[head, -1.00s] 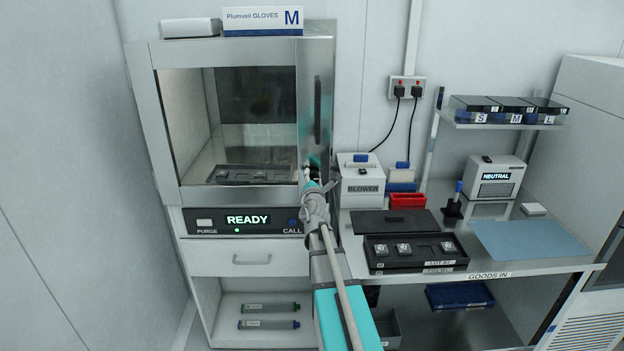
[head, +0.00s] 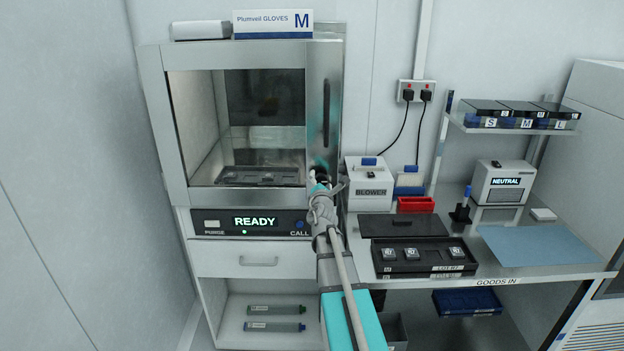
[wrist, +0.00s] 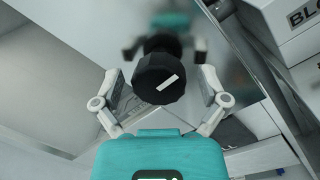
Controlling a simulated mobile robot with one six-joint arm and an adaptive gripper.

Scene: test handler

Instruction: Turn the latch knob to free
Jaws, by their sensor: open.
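The latch knob (wrist: 158,78) is black and faceted, with a white line on its face slanting up to the right in the wrist view. My gripper (wrist: 160,90) is open, with one finger on each side of the knob. I cannot tell whether either finger touches it. In the head view my gripper (head: 321,181) is at the lower right side of the steel cabinet (head: 178,135). There the arm's end largely hides the knob.
A box marked BLOWER (head: 369,191) stands close to the right of my gripper. A bench with a black tray (head: 425,267) and a blue mat (head: 530,248) extends right. The cabinet's READY panel (head: 255,222) is to the lower left.

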